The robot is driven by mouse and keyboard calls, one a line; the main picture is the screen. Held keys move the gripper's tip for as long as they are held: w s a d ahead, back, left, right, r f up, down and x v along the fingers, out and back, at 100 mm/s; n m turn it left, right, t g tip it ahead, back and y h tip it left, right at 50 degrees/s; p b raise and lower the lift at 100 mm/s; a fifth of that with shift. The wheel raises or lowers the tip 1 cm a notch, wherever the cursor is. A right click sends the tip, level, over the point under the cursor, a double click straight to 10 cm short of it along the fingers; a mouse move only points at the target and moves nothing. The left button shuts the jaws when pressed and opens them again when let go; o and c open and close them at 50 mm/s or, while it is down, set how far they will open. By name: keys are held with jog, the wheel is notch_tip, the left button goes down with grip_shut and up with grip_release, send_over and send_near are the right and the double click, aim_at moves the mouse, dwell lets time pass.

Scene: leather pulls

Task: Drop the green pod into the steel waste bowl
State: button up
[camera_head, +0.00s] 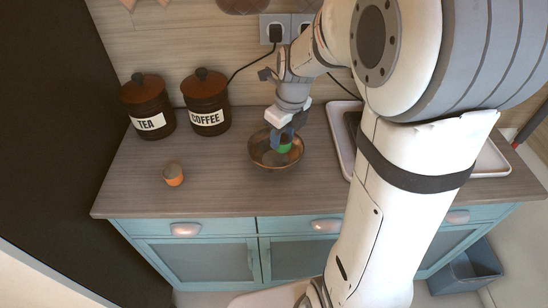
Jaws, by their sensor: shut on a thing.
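The green pod (285,148) is between the fingers of my gripper (284,140), which points down and is shut on it. The pod shows over the inside of the steel waste bowl (258,157), a round, brownish metal bowl on the wooden counter. I cannot tell whether the pod touches the bowl's inside. The gripper's fingers partly hide the pod and the far side of the bowl.
An orange pod (174,175) stands on the counter (215,192) at the left. Brown TEA (146,104) and COFFEE (207,100) jars stand at the back left. A white tray (340,132) lies right of the bowl, partly behind my arm. The front-left counter is clear.

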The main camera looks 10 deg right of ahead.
jog(key=o, duration=1)
jog(key=shift+o, duration=0.2)
jog(key=shift+r, duration=0.15)
jog(key=r, duration=0.5)
jog(key=s+r, duration=0.1)
jog(key=r, duration=0.1)
jog(key=shift+d+r, duration=0.25)
jog(key=shift+d, duration=0.1)
jog(key=shift+s+a+n, duration=0.1)
jog(key=shift+s+n, duration=0.25)
jog(key=shift+n, duration=0.35)
jog(key=s+f+n, duration=0.1)
jog(key=s+n, duration=0.6)
jog(key=n, duration=0.7)
jog(key=s+a+f+n+t+h, duration=0.1)
jog(key=s+n, duration=0.6)
jog(key=n, duration=0.7)
jog(key=shift+s+f+p, duration=0.15)
jog(key=shift+s+p, duration=0.2)
jog(key=shift+s, duration=0.05)
